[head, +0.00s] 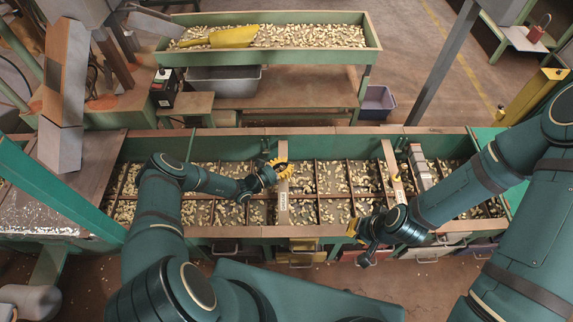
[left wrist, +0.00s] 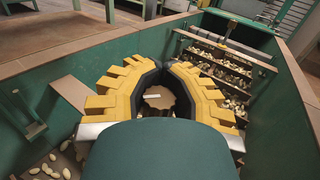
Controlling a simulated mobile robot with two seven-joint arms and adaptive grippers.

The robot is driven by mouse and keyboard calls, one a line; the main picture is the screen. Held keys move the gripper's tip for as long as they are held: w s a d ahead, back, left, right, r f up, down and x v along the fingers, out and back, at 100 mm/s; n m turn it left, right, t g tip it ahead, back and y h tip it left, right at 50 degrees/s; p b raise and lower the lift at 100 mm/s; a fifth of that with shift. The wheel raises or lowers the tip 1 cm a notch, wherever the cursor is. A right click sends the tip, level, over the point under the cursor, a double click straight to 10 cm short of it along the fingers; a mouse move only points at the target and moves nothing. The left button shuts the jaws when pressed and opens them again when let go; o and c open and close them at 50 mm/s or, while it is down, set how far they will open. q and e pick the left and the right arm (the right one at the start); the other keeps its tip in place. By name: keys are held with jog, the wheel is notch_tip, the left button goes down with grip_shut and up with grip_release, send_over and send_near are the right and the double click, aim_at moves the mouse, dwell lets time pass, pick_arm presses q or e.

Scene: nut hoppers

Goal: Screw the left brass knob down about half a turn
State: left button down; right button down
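My left gripper (head: 276,172) is at the far end of the left wooden crossbar (head: 283,207) over the trough. In the left wrist view its yellow fingers (left wrist: 165,72) curve around the left brass knob (left wrist: 158,98), a scalloped tan disc with a pale mark. The dark pads lie close against the knob on both sides, and the gripper looks shut on it. The gripper hides the knob in the head view. My right gripper (head: 361,241) is open and empty by the trough's near edge, left of the right crossbar (head: 394,172).
The long green trough (head: 225,145) is split into compartments with pale nuts. Its walls rise around my left gripper. A second hopper (head: 375,50) with a yellow scoop (head: 233,37) stands behind. Drawers (head: 425,253) sit under the near edge.

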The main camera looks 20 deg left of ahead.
pick_arm(q)
jog(key=m+g+h, duration=0.1)
jog(key=g, duration=0.1)
jog(key=m+g+h, duration=0.3)
jog(key=g, duration=0.1)
jog(key=shift+s+d+f+m+h, duration=0.1)
jog(key=shift+s+f+m+h, duration=0.05)
jog(key=shift+s+m+h, duration=0.2)
jog(key=shift+s+m+g+h, duration=0.15)
jog(key=shift+m+g+h, duration=0.15)
jog(key=shift+m+g, duration=0.6)
jog(key=shift+s+m+g+h, duration=0.2)
jog(key=shift+m+g, duration=0.35)
jog(key=shift+g, duration=0.65)
jog(key=shift+m+g+h, duration=0.25)
jog(key=shift+m+g, duration=0.35)
jog(key=shift+g, duration=0.3)
jog(key=c, duration=0.7)
grip_release()
jog(key=shift+c, duration=0.2)
jog(key=shift+d+r, duration=0.1)
jog(key=shift+r, duration=0.15)
